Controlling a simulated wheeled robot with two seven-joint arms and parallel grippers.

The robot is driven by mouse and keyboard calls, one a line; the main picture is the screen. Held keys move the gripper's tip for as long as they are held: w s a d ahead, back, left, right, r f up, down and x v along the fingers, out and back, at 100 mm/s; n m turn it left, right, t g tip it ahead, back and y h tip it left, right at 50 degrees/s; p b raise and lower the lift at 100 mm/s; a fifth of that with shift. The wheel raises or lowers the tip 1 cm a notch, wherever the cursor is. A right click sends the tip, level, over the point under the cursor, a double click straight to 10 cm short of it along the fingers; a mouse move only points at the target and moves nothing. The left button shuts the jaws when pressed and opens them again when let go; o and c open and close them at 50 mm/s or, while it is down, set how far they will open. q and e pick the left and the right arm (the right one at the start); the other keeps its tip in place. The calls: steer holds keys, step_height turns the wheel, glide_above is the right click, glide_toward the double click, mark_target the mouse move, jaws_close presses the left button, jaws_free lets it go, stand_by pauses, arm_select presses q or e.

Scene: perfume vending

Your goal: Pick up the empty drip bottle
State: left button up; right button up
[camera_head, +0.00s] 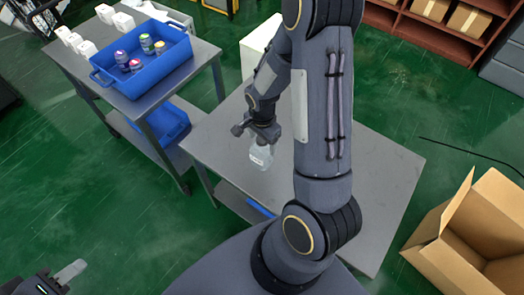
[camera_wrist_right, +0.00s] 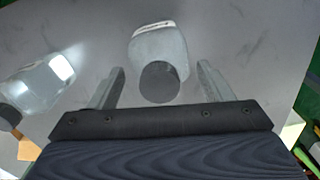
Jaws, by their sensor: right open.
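A clear drip bottle with a dark round cap (camera_wrist_right: 160,82) and a white label is on the grey table, between the spread fingers of my right gripper (camera_wrist_right: 160,72) in the right wrist view. The fingers do not touch it there. In the head view the bottle (camera_head: 262,156) shows just below my right gripper (camera_head: 264,138). A second clear bottle (camera_wrist_right: 45,82) with a dark neck lies to the left in the wrist view. Whether either is empty I cannot tell. My left gripper (camera_head: 62,278) is at the lower left corner, partly cut off, away from the table.
The grey table (camera_head: 385,175) is mostly bare, partly hidden by my right arm. A blue bin (camera_head: 165,72) with several small bottles stands on another table at upper left, beside white boxes (camera_head: 78,42). An open cardboard box (camera_head: 470,240) stands on the floor at right.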

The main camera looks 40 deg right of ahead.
steer(key=c, duration=1.3)
steer(key=shift+r, duration=0.1)
steer(key=shift+c, duration=0.2)
